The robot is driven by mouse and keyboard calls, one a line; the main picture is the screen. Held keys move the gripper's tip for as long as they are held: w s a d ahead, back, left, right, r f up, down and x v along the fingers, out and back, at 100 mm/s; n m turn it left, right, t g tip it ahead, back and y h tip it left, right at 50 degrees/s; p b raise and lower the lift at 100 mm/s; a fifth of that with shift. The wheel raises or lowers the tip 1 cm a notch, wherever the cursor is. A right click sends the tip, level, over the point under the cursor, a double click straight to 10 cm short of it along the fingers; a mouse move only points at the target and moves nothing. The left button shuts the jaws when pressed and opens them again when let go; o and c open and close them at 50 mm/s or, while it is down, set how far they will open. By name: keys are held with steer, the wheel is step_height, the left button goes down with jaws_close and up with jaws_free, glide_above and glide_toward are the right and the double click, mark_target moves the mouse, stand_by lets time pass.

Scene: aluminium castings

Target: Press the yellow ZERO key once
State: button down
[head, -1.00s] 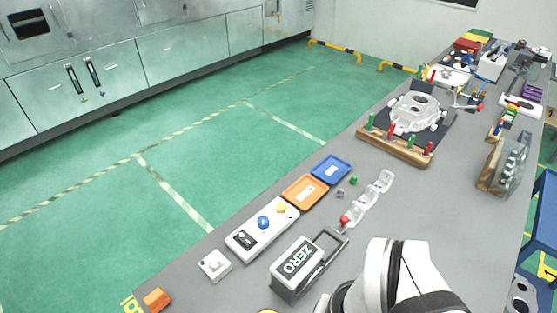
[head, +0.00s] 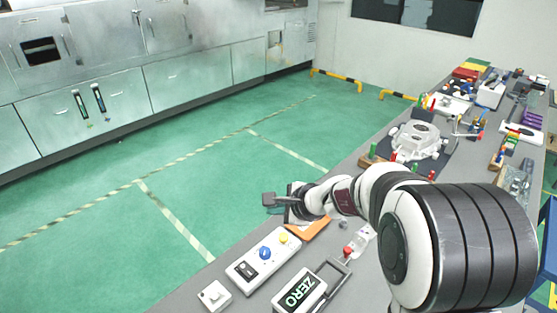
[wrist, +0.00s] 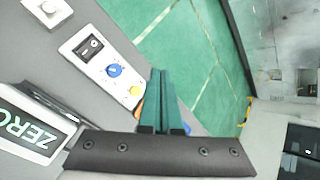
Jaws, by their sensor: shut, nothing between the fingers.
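A white control box (head: 246,274) lies on the grey bench, with a black rocker switch (head: 247,269), a blue knob (head: 265,253) and a round yellow key (head: 283,239) at its far end. The yellow key also shows in the wrist view (wrist: 136,90), just left of my fingers. A grey-and-white box with a ZERO plate (head: 299,291) stands beside the control box. My gripper (head: 268,200) is above the bench, beyond the yellow key and apart from it. Its teal fingers (wrist: 160,98) are shut and empty.
A small white switch box (head: 214,296) sits at the near left. An orange tray (head: 308,230) lies partly under my arm. A clear holder with a red knob (head: 347,251) stands right of the control box. Castings and fixtures fill the far bench.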

mark_target(286, 239)
steer(key=w+d+f+m+t+h, duration=0.1)
steer(key=w+d+f+m, duration=0.2)
steer(key=w+f+m, duration=0.1)
steer(key=shift+w+d+f+h, duration=0.15)
steer(key=shift+w+f+h, duration=0.15)
steer(key=shift+w+f, duration=0.45)
steer(key=shift+f, duration=4.35)
steer(key=shift+f, duration=0.4)
steer(key=shift+f, duration=0.45)
steer(key=shift+r, duration=0.9)
